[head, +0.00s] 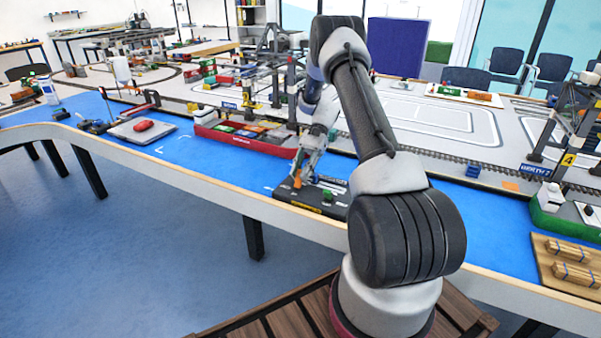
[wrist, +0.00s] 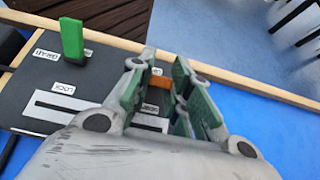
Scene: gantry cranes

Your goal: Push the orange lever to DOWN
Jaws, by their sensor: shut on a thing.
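The orange lever (wrist: 161,82) shows between the fingertips of my gripper (wrist: 162,72) in the wrist view, partly hidden by the fingers. In the head view the orange lever (head: 297,178) stands at the left part of the dark control panel (head: 318,207), with my gripper (head: 306,176) over it. My gripper is shut on the orange lever. A green lever (wrist: 73,40) stands upright on the panel beside a label. White labels and slots show on the panel, and the label by the orange lever is partly covered by a finger.
The panel sits near the wooden edge (wrist: 130,44) of the blue table. A red ship with containers (head: 240,142) lies behind the panel to the left. A red block on a grey plate (head: 143,127) is farther left. Blue tabletop right of the panel is clear.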

